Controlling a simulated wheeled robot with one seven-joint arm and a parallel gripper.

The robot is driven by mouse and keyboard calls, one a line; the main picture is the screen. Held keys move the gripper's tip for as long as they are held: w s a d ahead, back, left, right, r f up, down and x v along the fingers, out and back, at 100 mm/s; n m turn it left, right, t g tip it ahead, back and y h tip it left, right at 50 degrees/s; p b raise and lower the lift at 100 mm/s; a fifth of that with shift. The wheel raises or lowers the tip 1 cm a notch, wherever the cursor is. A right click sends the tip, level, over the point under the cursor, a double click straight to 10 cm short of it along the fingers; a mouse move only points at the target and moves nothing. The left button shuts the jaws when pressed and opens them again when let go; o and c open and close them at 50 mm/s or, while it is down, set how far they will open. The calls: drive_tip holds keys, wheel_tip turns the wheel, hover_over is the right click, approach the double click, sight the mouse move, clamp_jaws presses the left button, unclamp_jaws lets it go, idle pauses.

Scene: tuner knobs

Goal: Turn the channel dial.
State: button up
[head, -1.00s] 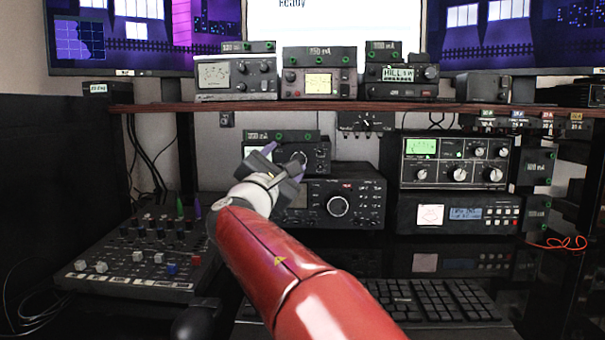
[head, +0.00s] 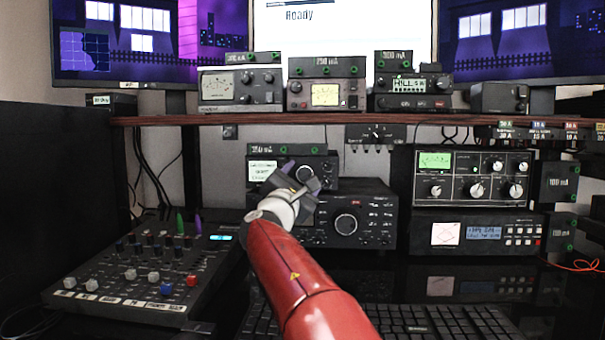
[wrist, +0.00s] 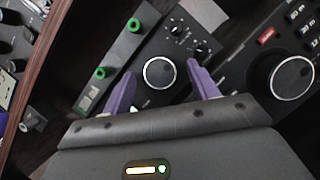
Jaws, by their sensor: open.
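The likely channel dial is a round black knob with a bright rim (wrist: 159,73) on the small black radio (wrist: 150,45) under the shelf. The dial also shows in the head view (head: 304,174), just beyond my fingers. My gripper (wrist: 161,74) is open, with one purple finger on each side of the dial in the wrist view. I cannot tell whether the fingers reach its depth or touch it. In the head view my gripper (head: 300,178) partly covers the lower front of the radio.
A larger radio with a big tuning knob (head: 346,225) sits directly below, close to my gripper. The wooden shelf (head: 330,119) runs above. A mixer (head: 140,270) stands at left, and stacked radios (head: 473,175) stand at right. A keyboard (head: 420,318) lies in front.

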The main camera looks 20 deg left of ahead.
drive_tip(key=shift+w, duration=0.25)
drive_tip(key=c, duration=1)
drive_tip(key=shift+r+m, duration=0.1)
drive_tip(key=shift+m, duration=0.3)
